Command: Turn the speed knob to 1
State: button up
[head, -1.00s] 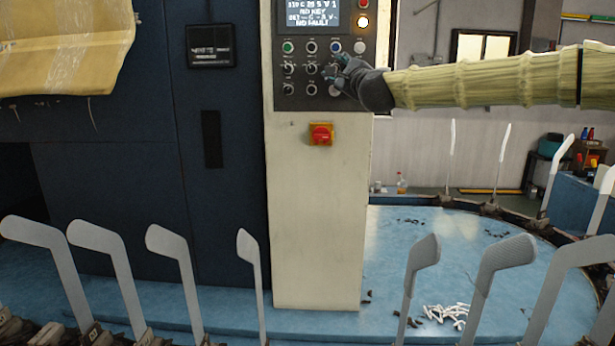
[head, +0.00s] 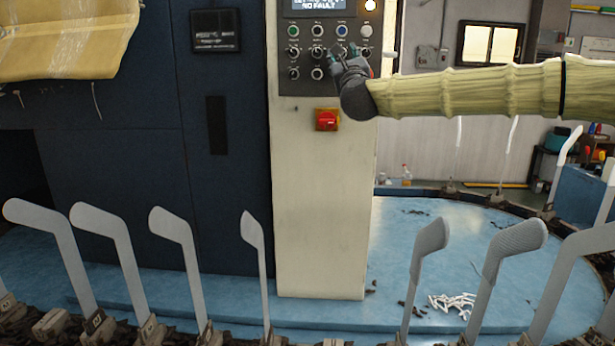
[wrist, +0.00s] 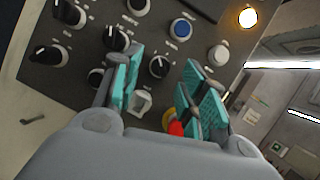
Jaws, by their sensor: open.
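The dark control panel (head: 304,86) is on the cream column in the head view, with rows of buttons and black rotary knobs. Labels are too small to read, so I cannot tell which knob sets speed. My gripper (head: 347,62) is at the panel's lower right and hides some knobs. In the wrist view my gripper (wrist: 160,88) is open, its teal-padded fingers apart and pointing at the panel. A black knob (wrist: 159,66) and a grey-white knob (wrist: 142,102) show in the gap between the fingers. I cannot tell whether either finger touches a knob.
A red stop button (wrist: 176,129) is near the right finger in the wrist view. A red rotary switch (head: 327,119) on a yellow plate sits below the panel. Upright sock boards (head: 175,240) line the front. A blue platform (head: 400,260) spreads to the right.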

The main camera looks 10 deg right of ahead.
jog(key=d+b+v, duration=0.1)
jog(key=b+v, duration=0.1)
jog(key=v, duration=0.7)
jog(key=w+a+f+n+g+y+p, duration=0.1)
jog(key=a+f+n, duration=0.2)
jog(key=f, duration=0.5)
jog(key=a+f+n+g+y+p, duration=0.1)
jog(key=a+f+n+y, duration=0.1)
jog(key=f, duration=0.7)
jog(key=w+a+f+n+g+y, duration=0.1)
jog(key=a+f+n, duration=0.3)
jog(key=f, duration=0.4)
jog(key=shift+w+a+f+n+g+p, duration=0.15)
jog(key=shift+w+a+n+g+p, duration=0.2)
jog(key=shift+a+g, duration=0.35)
